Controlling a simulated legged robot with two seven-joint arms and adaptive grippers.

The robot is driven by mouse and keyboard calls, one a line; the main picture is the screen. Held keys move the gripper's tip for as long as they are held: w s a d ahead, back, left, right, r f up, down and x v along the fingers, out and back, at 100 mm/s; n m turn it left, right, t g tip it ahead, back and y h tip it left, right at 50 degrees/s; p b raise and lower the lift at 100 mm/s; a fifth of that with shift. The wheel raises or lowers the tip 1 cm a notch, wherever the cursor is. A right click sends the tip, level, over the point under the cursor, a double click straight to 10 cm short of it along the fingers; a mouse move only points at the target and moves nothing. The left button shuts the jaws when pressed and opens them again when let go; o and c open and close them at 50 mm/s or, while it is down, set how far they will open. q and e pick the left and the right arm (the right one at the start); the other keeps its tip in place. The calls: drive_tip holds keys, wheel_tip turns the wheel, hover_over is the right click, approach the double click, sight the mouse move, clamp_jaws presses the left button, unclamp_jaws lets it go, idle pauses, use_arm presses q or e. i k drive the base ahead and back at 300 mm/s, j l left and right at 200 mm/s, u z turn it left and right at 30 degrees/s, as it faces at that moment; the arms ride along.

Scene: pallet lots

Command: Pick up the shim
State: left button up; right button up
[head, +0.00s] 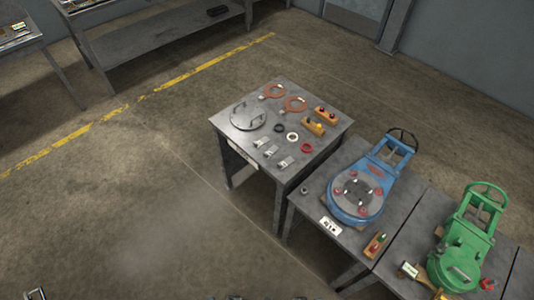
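Several small, flat, pale metal pieces lie in a diagonal row on the near part of the grey table: one at the upper left (260,142), one in the middle (271,151) and one at the lower right (285,162). They look like shims, but they are too small to tell for sure which is the shim. Nothing touches them.
A blue valve (345,207) and a green valve (466,245) stand on adjoining tables. The floor (130,210) left is clear.

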sight(269, 154)
drive_tip(key=i+j, duration=0.2)
drive_tip(key=j, duration=0.15)
drive_tip(key=i+j, duration=0.2)
drive_tip(key=i+j+z, duration=0.1)
drive_tip(key=j, duration=0.35)
drive_tip(key=i+j, duration=0.3)
